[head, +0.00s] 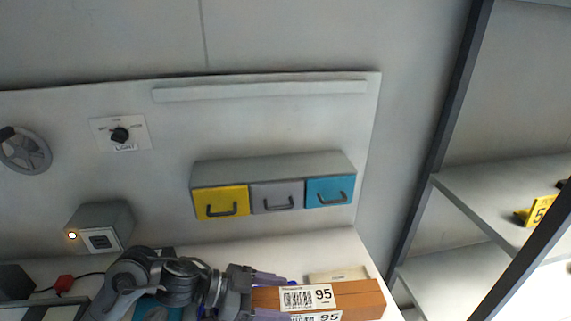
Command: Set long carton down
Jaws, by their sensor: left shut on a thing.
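The long carton (358,299) is an orange-brown box with a white barcode label marked 95, at the bottom of the head view. My left gripper (268,296) comes in from the left and is shut on the carton's left end. A second label marked 95 shows on the carton's lower face, cut by the frame edge. I cannot tell whether the carton touches the white work surface (297,247). My right gripper is not in view.
A pale box (338,275) lies behind the carton. A drawer unit (275,182) with yellow, grey and blue drawers is on the back panel. A grey box with a lit lamp (100,229) stands at left. A shelf rack (480,215) rises at right.

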